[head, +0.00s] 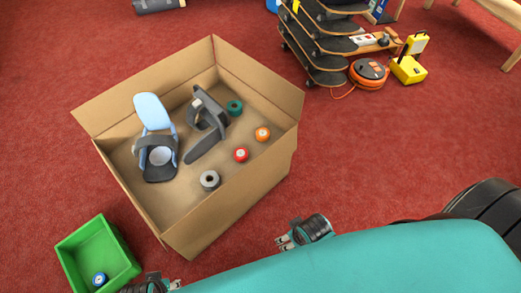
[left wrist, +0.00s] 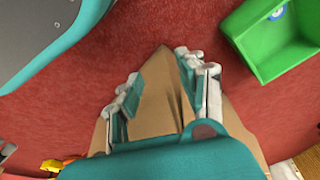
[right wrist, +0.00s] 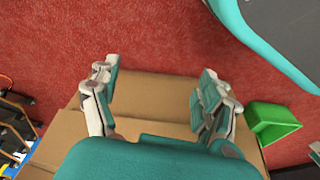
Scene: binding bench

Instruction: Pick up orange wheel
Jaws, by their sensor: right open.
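The orange wheel (head: 263,134) lies in the open cardboard box (head: 225,218), near its right wall. A red wheel (head: 241,155), a grey wheel (head: 209,180) and a teal wheel (head: 234,108) lie in the same box. My right gripper (head: 283,242) is outside the box, near its front right corner; in the right wrist view (right wrist: 155,95) its fingers stand apart with nothing between them. My left gripper (head: 176,284) is at the bottom edge, beside the green bin; in the left wrist view (left wrist: 155,85) its fingers are apart and empty. The orange wheel is hidden in both wrist views.
Two snowboard bindings, one blue (head: 154,140) and one dark (head: 206,125), share the box. A green bin (head: 118,243) holding a blue wheel (head: 99,279) stands front left. Stacked skateboards (head: 325,45), an orange cable reel (head: 369,73) and a yellow lamp (head: 409,68) are behind right.

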